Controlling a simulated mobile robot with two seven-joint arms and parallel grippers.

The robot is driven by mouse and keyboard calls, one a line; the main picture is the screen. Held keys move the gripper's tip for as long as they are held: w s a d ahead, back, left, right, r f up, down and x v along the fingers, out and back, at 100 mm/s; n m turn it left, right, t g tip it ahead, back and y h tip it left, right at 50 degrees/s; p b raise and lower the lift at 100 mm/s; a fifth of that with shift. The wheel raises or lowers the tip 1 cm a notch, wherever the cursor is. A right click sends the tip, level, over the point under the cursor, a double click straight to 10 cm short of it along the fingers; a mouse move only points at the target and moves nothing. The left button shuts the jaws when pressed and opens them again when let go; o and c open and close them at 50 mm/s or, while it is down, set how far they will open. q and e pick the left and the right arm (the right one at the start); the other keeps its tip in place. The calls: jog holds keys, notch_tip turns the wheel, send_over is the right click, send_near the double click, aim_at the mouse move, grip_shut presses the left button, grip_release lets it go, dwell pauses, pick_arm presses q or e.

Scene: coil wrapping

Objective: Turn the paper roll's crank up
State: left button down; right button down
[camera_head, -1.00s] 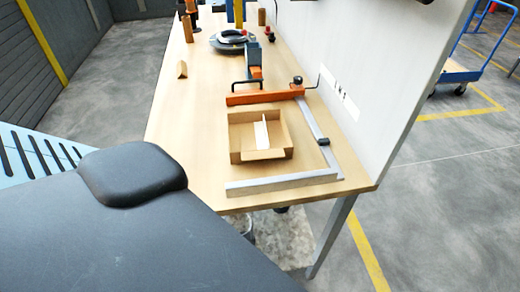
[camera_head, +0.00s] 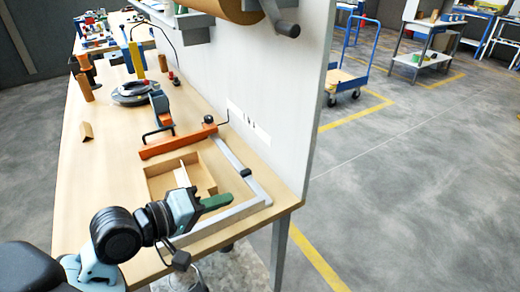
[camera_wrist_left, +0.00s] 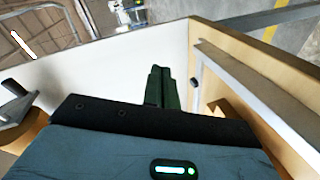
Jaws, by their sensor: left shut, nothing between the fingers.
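The brown paper roll (camera_head: 236,8) hangs at the top of the white panel in the head view, cut off by the upper edge. Its dark grey crank (camera_head: 286,22) sticks out from the roll's near end. My left gripper (camera_head: 216,202) has green fingers closed together, with nothing between them. It is low over the near end of the table, well below the crank and apart from it. Its closed fingertips (camera_wrist_left: 162,72) also show in the left wrist view. There, a grey crank-like part (camera_wrist_left: 16,108) lies at the left edge, partly cut off. My right gripper is out of view.
An open cardboard box (camera_head: 160,185) and a grey metal frame (camera_head: 240,208) lie on the table close to my left gripper. An orange bar tool (camera_head: 178,143) lies beyond. The white panel (camera_head: 275,100) stands along the table's right side. Open floor lies right of it.

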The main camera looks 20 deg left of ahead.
pick_arm(q)
notch_tip(320, 180, up, 13)
jog(key=w+a+n+t+h, duration=0.1)
jog(key=w+n+t+h, duration=0.1)
jog(key=t+h, duration=0.1)
jog(key=n+t+h, duration=0.1)
jog(key=h, duration=0.2)
send_near(285, 34)
jog(key=v, duration=0.7)
jog(key=p+x, duration=0.1)
jog(key=x, duration=1.1)
jog(key=shift+d, duration=0.2)
jog(key=shift+w+d+r, duration=0.3)
jog(key=shift+w+d, duration=0.1)
jog(key=shift+w, duration=0.15)
jog(key=shift+w+t, duration=0.1)
jog(key=shift+t, duration=0.2)
jog(key=shift+w+d+b, duration=0.1)
jog(key=shift+d+b, duration=0.05)
jog(key=shift+b, duration=0.2)
